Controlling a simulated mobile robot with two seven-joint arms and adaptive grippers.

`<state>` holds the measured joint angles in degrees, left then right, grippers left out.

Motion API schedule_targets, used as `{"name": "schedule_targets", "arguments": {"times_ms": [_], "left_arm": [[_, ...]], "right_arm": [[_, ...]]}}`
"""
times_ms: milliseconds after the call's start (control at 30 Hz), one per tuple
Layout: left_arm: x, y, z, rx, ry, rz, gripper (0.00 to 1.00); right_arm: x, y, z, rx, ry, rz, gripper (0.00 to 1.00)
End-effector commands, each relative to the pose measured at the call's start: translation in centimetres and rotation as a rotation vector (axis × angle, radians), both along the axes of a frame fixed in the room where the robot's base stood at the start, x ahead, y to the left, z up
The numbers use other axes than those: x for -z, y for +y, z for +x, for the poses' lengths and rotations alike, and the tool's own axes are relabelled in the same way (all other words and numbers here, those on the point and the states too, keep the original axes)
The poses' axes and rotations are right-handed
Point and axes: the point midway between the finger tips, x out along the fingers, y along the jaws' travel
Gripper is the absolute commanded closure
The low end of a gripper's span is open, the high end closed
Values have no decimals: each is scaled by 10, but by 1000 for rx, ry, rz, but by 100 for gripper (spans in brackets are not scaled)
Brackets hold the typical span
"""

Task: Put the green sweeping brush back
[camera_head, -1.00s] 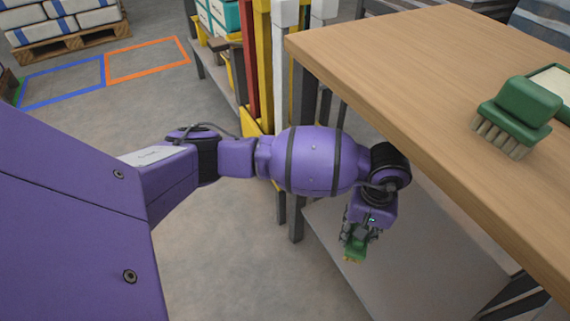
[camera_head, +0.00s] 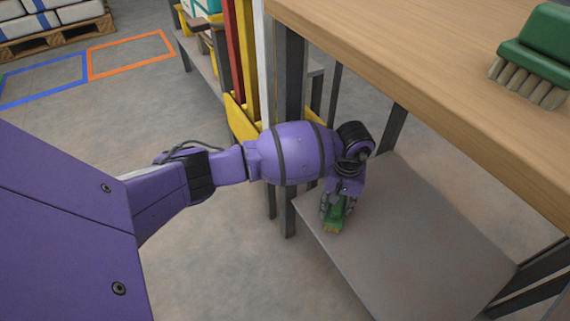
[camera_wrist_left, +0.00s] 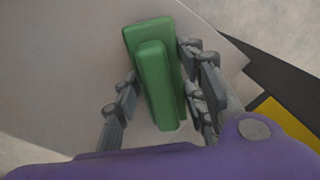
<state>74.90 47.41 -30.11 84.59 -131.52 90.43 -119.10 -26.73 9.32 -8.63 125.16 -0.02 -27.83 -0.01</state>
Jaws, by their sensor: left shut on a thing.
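My left gripper (camera_head: 338,206) is shut on a small green brush (camera_head: 335,218), with pale bristles just visible at its lower end. The gripper is over the left end of the grey lower shelf (camera_head: 420,235), below the wooden table top. In the left wrist view the brush (camera_wrist_left: 155,80) lies between the fingers, its green back and raised handle towards the camera. I cannot tell whether the brush touches the shelf. A larger green brush (camera_head: 540,48) with tan bristles sits on the table top at the right. My right gripper is not in view.
The wooden table top (camera_head: 400,50) overhangs the shelf, with dark legs (camera_head: 290,110) at its left end. Yellow and red posts (camera_head: 243,60) stand behind. The lower shelf is bare around the gripper. Floor outlines (camera_head: 130,55) and a sack pallet (camera_head: 50,35) are far left.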

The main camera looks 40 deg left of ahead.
Motion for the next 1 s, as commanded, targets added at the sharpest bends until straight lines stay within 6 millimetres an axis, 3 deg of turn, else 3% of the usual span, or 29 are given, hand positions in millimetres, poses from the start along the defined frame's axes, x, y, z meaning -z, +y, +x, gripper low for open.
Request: {"name": "schedule_targets", "arguments": {"times_ms": [400,433,567,867,1000], "left_arm": [[5,0,3,0,-7,-1,100],[4,-1,3,0,-7,-1,58],[4,-1,3,0,-7,-1,43],[2,-1,3,0,-8,-2,43],[-12,0,4,0,-10,0,43]], "right_arm": [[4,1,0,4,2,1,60],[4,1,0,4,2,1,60],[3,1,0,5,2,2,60],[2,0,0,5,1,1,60],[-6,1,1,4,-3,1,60]]}}
